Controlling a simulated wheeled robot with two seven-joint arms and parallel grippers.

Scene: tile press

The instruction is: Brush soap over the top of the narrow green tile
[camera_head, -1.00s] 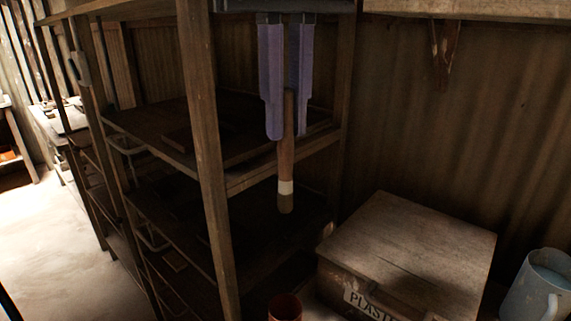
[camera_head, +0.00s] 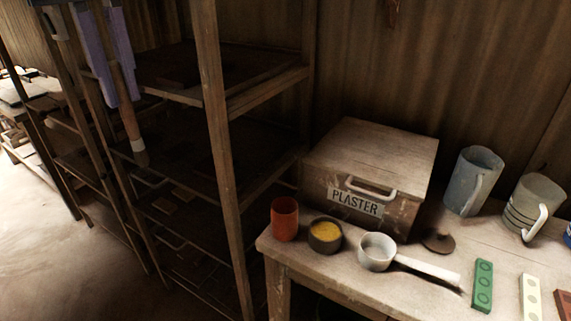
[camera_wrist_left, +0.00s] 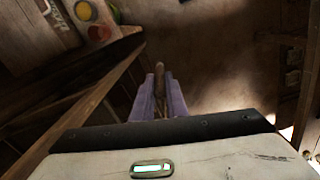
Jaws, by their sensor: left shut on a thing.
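The narrow green tile (camera_head: 483,286) lies on the bench near its front, with round marks along its top. My left gripper (camera_head: 121,98), with purple fingers, is at the upper left, in front of the dark shelves and well away from the tile. It is shut on a wooden-handled brush (camera_head: 130,125) with a pale band, its bristle end hanging down. In the left wrist view the brush (camera_wrist_left: 159,82) sits between the fingers. A dark bowl (camera_head: 325,248) on the bench holds yellow stuff (camera_head: 325,231); I cannot tell if it is soap. My right gripper is out of view.
An orange cup (camera_head: 285,219) and a white ladle-like pan (camera_head: 377,253) flank the bowl. A plaster box (camera_head: 322,188) and grey jugs (camera_head: 472,182) stand behind. A cream tile (camera_head: 530,298) lies right of the green one. A shelf post (camera_head: 222,150) stands between gripper and bench.

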